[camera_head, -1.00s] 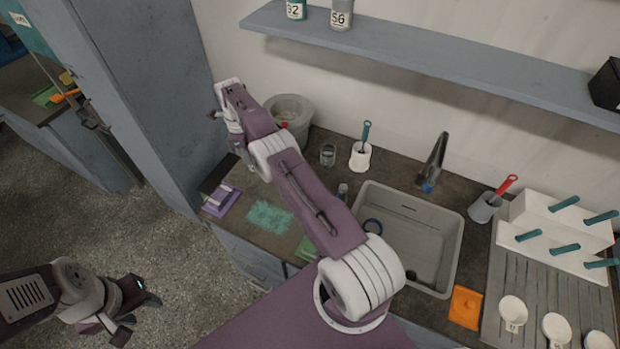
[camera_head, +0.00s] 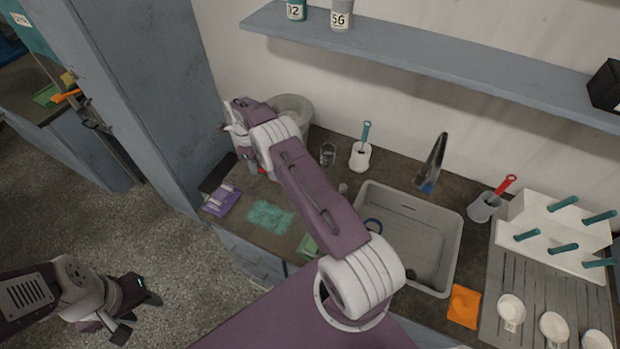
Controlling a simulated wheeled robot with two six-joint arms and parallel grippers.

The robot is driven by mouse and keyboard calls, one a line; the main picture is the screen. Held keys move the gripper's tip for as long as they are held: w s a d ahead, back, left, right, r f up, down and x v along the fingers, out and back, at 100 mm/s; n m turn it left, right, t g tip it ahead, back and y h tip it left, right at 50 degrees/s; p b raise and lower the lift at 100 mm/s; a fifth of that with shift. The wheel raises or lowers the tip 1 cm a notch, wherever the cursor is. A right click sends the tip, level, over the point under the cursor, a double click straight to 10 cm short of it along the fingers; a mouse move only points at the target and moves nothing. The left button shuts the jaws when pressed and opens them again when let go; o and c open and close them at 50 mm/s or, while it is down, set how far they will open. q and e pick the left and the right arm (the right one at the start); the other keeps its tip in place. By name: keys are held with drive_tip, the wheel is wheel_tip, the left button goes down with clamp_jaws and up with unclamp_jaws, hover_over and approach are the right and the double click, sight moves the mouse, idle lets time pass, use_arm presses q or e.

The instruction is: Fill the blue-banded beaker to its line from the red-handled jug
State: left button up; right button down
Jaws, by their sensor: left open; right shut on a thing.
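My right arm reaches from the lower right across the counter to the back left. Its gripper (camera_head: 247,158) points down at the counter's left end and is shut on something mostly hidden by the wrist. A small red patch (camera_head: 262,171) shows beside it; I cannot tell whether this is the jug's handle. A clear glass vessel (camera_head: 328,154) stands upright on the counter right of the gripper. I cannot make out a blue band or line on it. My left gripper (camera_head: 136,309) is open and empty over the floor.
A grey bucket (camera_head: 296,108) stands behind my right wrist. A white holder with a teal-handled brush (camera_head: 361,155), the sink (camera_head: 452,250), its tap (camera_head: 433,163) and a grey cup with a red-handled tool (camera_head: 484,207) lie rightward. A purple item (camera_head: 222,201) and teal mat (camera_head: 270,217) lie in front.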

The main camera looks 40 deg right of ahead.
drive_tip(key=shift+s+d+r+t+y+p, duration=0.15)
drive_tip(key=shift+r+p, duration=0.25)
drive_tip(key=shift+p, duration=0.4)
drive_tip(key=shift+d+r+t+y+p, duration=0.1)
drive_tip(key=shift+r+t+y+p, duration=0.2)
drive_tip(key=shift+p, duration=0.5)
drive_tip(key=shift+s+d+r+t+y+p, duration=0.15)
drive_tip(key=shift+r+p, duration=0.3)
drive_tip(key=shift+p, duration=0.35)
drive_tip(key=shift+r+y+p, duration=0.1)
drive_tip(key=shift+y+p, duration=0.2)
drive_tip(key=shift+s+d+r+t+y, duration=0.2)
drive_tip(key=shift+d+t+y, duration=0.05)
drive_tip(key=shift+t+y, duration=0.05)
drive_tip(key=shift+s+d+r+t+y+b, duration=0.15)
drive_tip(key=shift+t+y+b, duration=0.15)
drive_tip(key=shift+y+b, duration=0.15)
drive_tip(key=d+t+y+b, duration=0.1)
drive_tip(key=b, duration=0.4)
drive_tip(key=s+d+r+t+y+b, duration=0.1)
drive_tip(key=y+b, duration=0.1)
drive_tip(key=b, duration=0.3)
drive_tip(key=s+d+r+t+y+b, duration=0.1)
drive_tip(key=b, duration=0.4)
drive_tip(key=shift+s+d+r+t+y, duration=0.1)
drive_tip(key=shift+s+d+t+y, duration=0.1)
drive_tip(key=shift+s+t+y, duration=0.1)
drive_tip(key=shift+r+y+b, duration=0.25)
drive_tip(key=shift+r+b, duration=0.2)
